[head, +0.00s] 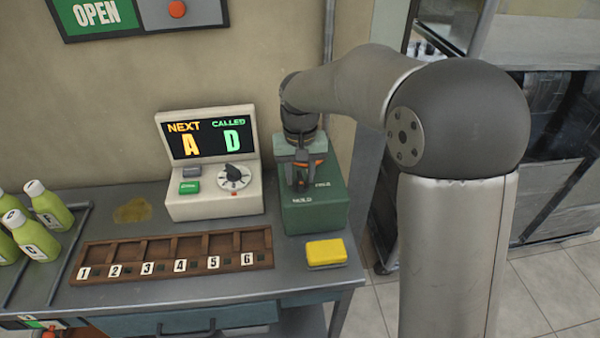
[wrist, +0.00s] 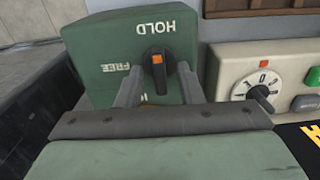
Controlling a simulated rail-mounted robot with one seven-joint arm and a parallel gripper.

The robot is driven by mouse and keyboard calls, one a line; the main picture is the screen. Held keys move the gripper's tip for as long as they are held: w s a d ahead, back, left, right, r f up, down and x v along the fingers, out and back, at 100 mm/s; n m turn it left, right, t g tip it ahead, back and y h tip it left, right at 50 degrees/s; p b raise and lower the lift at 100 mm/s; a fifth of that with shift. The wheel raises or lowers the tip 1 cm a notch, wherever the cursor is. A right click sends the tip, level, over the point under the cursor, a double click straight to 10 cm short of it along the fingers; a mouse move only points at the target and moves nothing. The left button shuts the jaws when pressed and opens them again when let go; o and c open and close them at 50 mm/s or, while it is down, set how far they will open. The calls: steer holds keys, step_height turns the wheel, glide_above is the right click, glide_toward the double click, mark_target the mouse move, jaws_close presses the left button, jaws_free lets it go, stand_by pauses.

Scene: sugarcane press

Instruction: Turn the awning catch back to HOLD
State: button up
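The awning catch is a green box (head: 313,207) at the right end of the counter, with HOLD and FREE lettered in white. In the wrist view the box (wrist: 110,40) appears upside down. Its black knob (wrist: 158,70) carries orange marks and lies roughly up-down in the picture, its upper end towards HOLD; FREE is to its left. Which end is the pointer I cannot tell for sure. My gripper (wrist: 157,82) is open, its two grey fingers on either side of the knob with visible gaps. In the head view my gripper (head: 301,180) hides most of the knob.
Left of the box stands a cream display unit (head: 213,205) with a dial, reading NEXT A, CALLED D. A yellow sponge (head: 326,253) and a wooden numbered rack (head: 172,254) lie in front.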

mark_target(300, 176)
step_height(300, 176, up, 18)
steer(key=p, duration=0.1)
steer(key=shift+f, duration=0.25)
stand_by(0.4)
steer(key=s+d+f+m+p, duration=0.1)
steer(key=s+d+f, duration=0.6)
steer(key=s, duration=0.5)
steer(key=s+d+f, duration=0.8)
steer(key=s+d, duration=0.2)
steer(key=s, duration=0.2)
steer(key=shift+s+d+f+m+p, duration=0.2)
steer(key=shift+s+d+m+p, duration=0.1)
steer(key=shift+m+p, duration=0.1)
steer(key=shift+w, duration=0.1)
steer(key=shift+c, duration=0.3)
